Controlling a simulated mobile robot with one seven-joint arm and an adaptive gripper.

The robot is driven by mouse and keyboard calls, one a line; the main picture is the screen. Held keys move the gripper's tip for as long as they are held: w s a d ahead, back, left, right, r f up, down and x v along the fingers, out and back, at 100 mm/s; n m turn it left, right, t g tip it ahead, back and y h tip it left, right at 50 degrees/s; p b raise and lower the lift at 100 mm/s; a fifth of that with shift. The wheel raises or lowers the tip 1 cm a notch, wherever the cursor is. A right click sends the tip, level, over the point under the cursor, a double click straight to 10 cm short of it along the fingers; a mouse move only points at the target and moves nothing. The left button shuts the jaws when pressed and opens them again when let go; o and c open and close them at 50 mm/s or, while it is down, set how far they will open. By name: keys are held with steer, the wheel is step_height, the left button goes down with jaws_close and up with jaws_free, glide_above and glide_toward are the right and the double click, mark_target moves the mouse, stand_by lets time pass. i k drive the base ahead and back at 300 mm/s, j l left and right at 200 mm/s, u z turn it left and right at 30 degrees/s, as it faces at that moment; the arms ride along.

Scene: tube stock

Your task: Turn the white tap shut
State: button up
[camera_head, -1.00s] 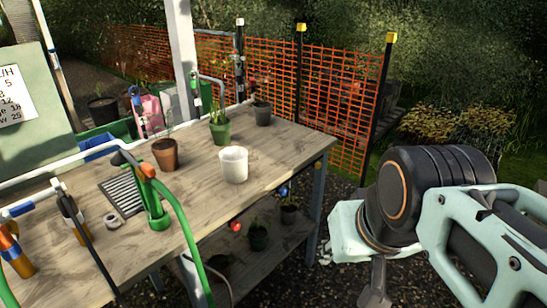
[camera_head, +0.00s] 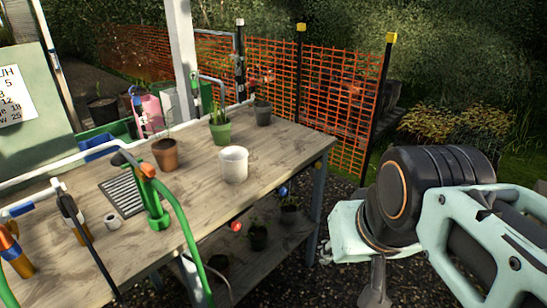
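A small white handle (camera_head: 58,184), which looks like the white tap, is on the pipe at the left of the workbench, above a dark valve body and a black hose. How far it is turned is too small to tell. My arm fills the lower right, over the ground beyond the bench's right end, well apart from the taps. Only a grey part near my gripper (camera_head: 376,286) shows at the bottom; its fingers cannot be made out.
The wooden bench (camera_head: 240,195) carries a white pot (camera_head: 233,164), a terracotta pot (camera_head: 166,154), green and grey plant pots, a slatted tray (camera_head: 122,196) and a tape roll (camera_head: 112,221). Orange mesh fencing (camera_head: 330,95) stands behind. Gravel lies between bench and arm.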

mark_target(56, 183)
steer(key=u, duration=1.4)
